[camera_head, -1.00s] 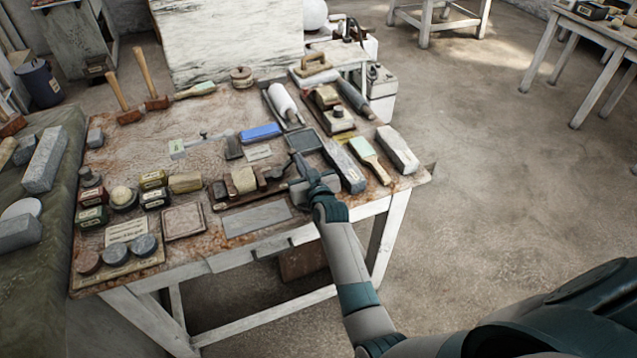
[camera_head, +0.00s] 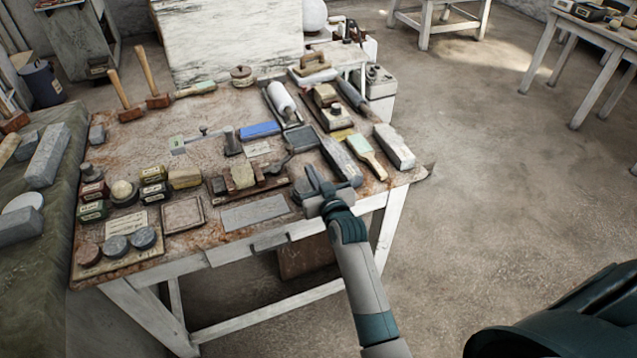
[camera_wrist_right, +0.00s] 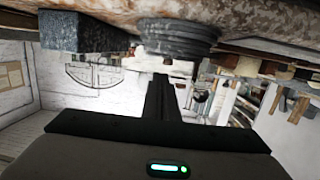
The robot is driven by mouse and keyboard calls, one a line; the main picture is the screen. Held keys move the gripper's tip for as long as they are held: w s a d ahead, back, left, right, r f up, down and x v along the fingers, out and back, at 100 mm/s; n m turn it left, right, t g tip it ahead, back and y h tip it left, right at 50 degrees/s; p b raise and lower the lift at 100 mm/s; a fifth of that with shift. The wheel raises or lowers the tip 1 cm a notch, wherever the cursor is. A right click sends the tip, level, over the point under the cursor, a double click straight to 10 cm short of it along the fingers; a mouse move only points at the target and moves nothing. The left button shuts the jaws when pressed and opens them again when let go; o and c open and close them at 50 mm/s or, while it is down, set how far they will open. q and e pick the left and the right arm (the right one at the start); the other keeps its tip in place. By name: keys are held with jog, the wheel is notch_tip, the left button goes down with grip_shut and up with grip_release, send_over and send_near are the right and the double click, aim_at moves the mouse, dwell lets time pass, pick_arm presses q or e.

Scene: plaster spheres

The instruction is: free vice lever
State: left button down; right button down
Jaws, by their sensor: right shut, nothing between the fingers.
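A small vice-like tool (camera_head: 222,187) lies near the front of the rusty worktable, with a pale block (camera_head: 243,176) between its dark jaws. A dark part at its right end may be the lever; it is too small to tell. My right gripper (camera_head: 312,172) is shut and empty, fingers pointing away over the table's front right, right of the vice and apart from it. In the right wrist view the shut fingers (camera_wrist_right: 158,100) show as one dark bar, below a dark ribbed round thing (camera_wrist_right: 180,36). My left gripper is not in view.
A dark flat pan (camera_head: 302,137) and a grey bar (camera_head: 343,160) lie just beyond my right gripper. A grey flat plate (camera_head: 255,212) lies left of it. Mallets, jars and blocks crowd the table. The floor to the right is clear.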

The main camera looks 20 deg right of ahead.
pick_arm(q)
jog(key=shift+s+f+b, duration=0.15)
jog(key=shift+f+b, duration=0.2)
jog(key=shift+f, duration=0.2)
pick_arm(e)
jog(key=shift+s+d+r, duration=0.1)
jog(key=shift+s+r, duration=0.05)
jog(key=shift+s, duration=0.8)
jog(key=shift+s+r, duration=0.15)
jog(key=shift+s, duration=0.8)
jog(key=shift+w, duration=0.1)
